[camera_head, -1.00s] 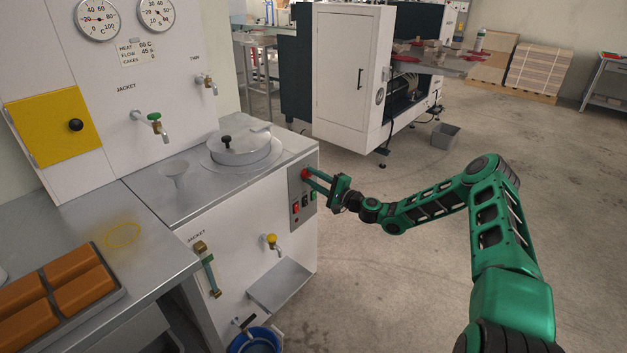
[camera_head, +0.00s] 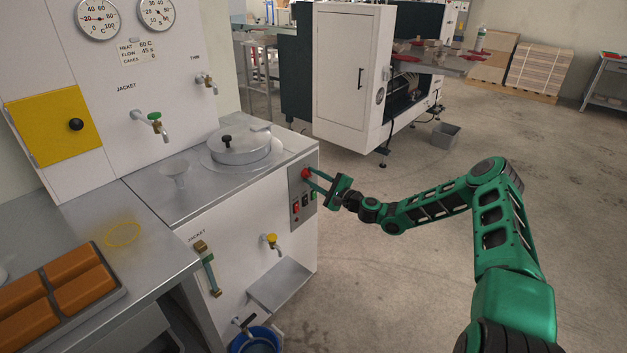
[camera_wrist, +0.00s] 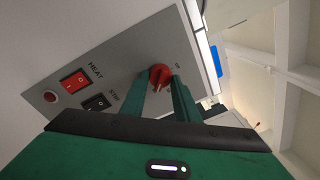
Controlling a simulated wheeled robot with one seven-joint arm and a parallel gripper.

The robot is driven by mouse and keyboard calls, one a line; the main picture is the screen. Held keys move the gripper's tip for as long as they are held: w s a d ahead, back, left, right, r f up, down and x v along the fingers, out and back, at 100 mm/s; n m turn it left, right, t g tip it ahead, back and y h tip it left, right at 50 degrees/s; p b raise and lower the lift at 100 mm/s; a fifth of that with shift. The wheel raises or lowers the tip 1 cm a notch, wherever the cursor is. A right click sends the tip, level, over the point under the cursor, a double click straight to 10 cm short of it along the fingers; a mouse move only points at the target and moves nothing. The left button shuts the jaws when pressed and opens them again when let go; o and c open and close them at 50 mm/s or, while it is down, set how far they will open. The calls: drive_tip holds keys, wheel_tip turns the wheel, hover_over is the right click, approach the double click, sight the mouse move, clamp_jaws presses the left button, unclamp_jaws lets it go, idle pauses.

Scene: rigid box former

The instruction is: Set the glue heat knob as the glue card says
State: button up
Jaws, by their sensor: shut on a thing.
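The glue card (camera_head: 137,50) is a small label on the white upper panel, reading HEAT 60 C, FLOW 45 s and a line that looks like CAKES 4. The red knob (camera_wrist: 160,76) is on a grey control panel (camera_wrist: 112,62); in the head view the knob (camera_head: 306,173) sits near the panel's top. My gripper (camera_wrist: 162,84) is shut on the red knob, one green finger on each side. In the head view my gripper (camera_head: 311,176) reaches the panel from the right. The knob's scale is mostly hidden by the fingers.
A red switch marked HEAT (camera_wrist: 74,80) and a black switch (camera_wrist: 97,103) sit beside the knob. Two dials (camera_head: 98,19) are above. A lidded pot (camera_head: 240,148) is on the steel top. Brown blocks (camera_head: 78,285) lie in a tray at left. Open floor is at right.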

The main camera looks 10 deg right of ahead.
drive_tip(key=shift+w+d+f, duration=0.1)
drive_tip(key=shift+d+f, duration=0.05)
drive_tip(key=shift+d, duration=0.2)
drive_tip(key=o, duration=1)
drive_tip(key=shift+o, duration=0.2)
drive_tip(key=shift+a, duration=0.15)
drive_tip(key=v, duration=1)
drive_tip(key=shift+s+d, duration=0.2)
drive_tip(key=shift+s, duration=0.15)
